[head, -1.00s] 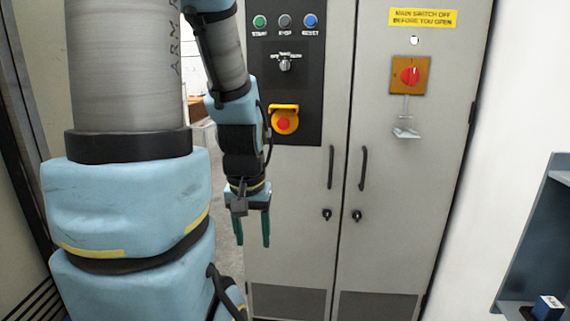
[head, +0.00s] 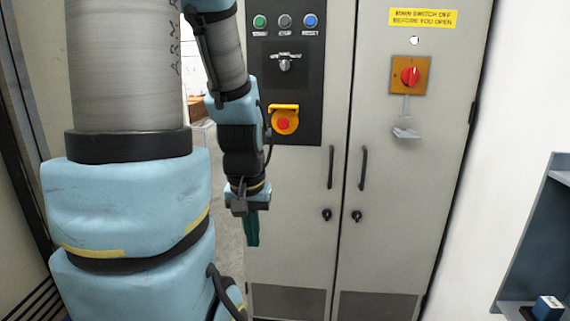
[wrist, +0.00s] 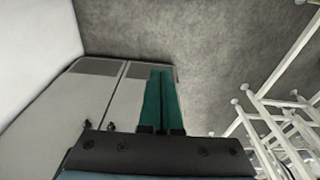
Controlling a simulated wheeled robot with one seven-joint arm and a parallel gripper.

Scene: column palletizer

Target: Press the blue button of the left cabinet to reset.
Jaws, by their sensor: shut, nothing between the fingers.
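The left cabinet (head: 290,220) is grey with a black control panel (head: 305,102). The blue button (head: 310,20) sits at the top right of that panel, beside a grey button (head: 285,21) and a green button (head: 260,21). My gripper (head: 252,244) hangs pointing down in front of the cabinet's left edge, well below the buttons. Its green fingers are together and empty. In the wrist view my gripper (wrist: 160,72) is also shut, with the cabinet doors (wrist: 90,100) behind it. The buttons are not in the wrist view.
A selector switch (head: 286,63) and a red emergency button in a yellow shroud (head: 284,119) are lower on the panel. The right door carries a red main switch (head: 410,76). Black handles (head: 331,167) stick out. White railings (wrist: 285,110) stand right in the wrist view.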

